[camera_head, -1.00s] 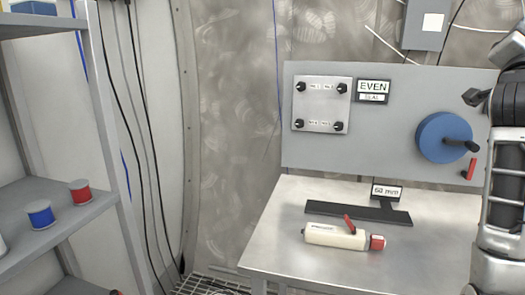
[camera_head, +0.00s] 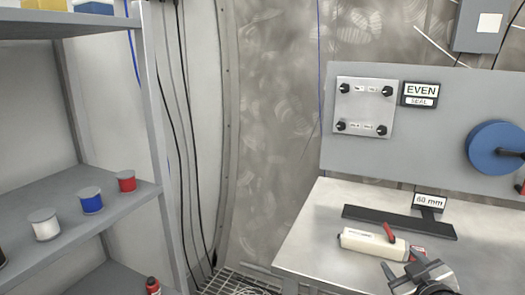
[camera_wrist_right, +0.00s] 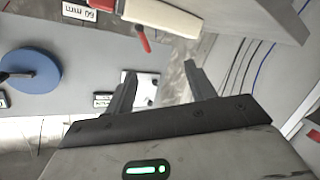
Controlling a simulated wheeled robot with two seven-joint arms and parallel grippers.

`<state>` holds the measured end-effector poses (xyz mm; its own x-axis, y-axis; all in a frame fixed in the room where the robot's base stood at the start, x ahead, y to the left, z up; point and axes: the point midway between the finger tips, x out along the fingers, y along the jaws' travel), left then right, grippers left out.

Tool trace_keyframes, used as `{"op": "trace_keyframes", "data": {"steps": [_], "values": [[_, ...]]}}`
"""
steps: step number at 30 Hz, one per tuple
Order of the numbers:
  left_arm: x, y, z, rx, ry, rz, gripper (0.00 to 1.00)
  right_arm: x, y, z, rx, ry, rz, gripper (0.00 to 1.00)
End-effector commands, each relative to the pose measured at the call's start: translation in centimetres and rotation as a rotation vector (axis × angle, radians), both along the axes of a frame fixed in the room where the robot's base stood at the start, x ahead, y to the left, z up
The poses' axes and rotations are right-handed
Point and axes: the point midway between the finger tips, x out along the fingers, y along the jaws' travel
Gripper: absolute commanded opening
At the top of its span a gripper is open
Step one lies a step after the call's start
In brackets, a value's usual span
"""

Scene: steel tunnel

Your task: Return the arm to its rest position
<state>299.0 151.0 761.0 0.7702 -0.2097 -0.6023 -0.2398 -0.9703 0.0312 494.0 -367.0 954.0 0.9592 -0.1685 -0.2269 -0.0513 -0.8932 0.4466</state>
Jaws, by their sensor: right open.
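My right gripper (camera_head: 405,268) shows at the bottom right of the head view, in front of the metal bench and near the red-capped end of the cream cylinder (camera_head: 368,243). In the right wrist view my right gripper (camera_wrist_right: 160,88) has its two dark fingers spread apart with nothing between them. The cylinder, with its red lever, also shows at the top of that view (camera_wrist_right: 165,17), beyond the fingers. It lies on its side on the bench. The left gripper is in neither view.
The metal bench (camera_head: 310,235) carries a dark flat bar (camera_head: 380,219) and a "60 mm" sign (camera_head: 429,202). Behind it is a grey panel (camera_head: 440,125) with a blue wheel (camera_head: 494,147). A grey shelf (camera_head: 75,225) with coloured spools stands at left.

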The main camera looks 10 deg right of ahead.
Motion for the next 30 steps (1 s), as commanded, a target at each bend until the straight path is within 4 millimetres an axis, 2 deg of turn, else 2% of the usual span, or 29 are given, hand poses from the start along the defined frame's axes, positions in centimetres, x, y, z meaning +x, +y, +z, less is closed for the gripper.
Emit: {"op": "trace_keyframes", "data": {"steps": [1,3,6,12,20,30], "values": [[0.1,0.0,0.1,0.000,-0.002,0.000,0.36,-2.0,1.6,-3.7,-0.006,0.082,0.050,0.55],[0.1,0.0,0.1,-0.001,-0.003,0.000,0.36,-4.6,3.5,-7.5,-0.011,0.170,0.115,0.55],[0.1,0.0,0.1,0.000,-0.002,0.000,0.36,-8.1,5.7,-11.5,-0.010,0.268,0.188,0.55],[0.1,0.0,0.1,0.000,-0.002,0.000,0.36,-14.1,9.0,-16.6,0.006,0.404,0.294,0.55],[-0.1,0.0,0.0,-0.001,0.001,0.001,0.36,-21.0,12.3,-20.6,0.045,0.531,0.393,0.55],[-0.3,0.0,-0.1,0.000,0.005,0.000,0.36,-20.1,18.6,-20.1,0.320,0.462,0.265,0.55]]}}
